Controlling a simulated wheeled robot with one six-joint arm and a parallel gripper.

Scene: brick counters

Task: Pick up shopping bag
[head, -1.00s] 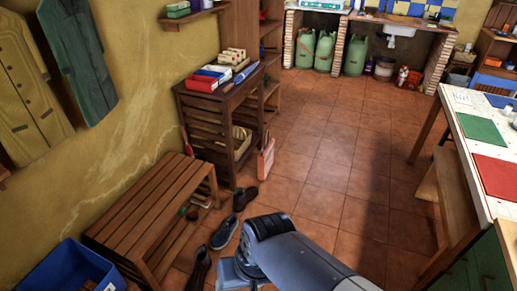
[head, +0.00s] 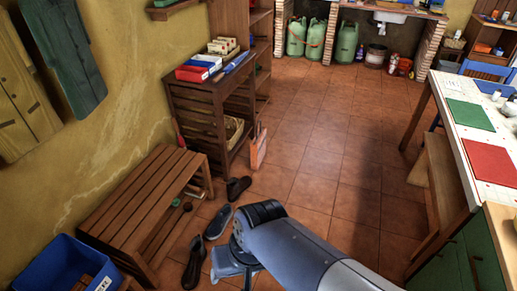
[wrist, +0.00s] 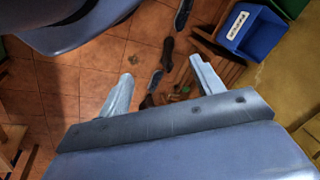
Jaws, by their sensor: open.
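The shopping bag (head: 259,149) is a small pale orange-pink bag. In the head view it stands upright on the tiles against the right side of the dark slatted wooden cabinet (head: 197,122). I cannot make it out in the wrist view. My gripper (wrist: 160,67) is open in the wrist view, its two pale fingers wide apart with nothing between them but floor and shoes farther below. In the head view my arm hides most of the gripper, which is nearer the camera than the bag and well apart from it.
A slatted bench (head: 146,195) and a blue crate (head: 48,262) line the left wall. Dark shoes (head: 218,221) lie on the floor between bench and arm. A white-topped table (head: 489,142) with a wooden bench stands at right. The tiled middle floor is clear.

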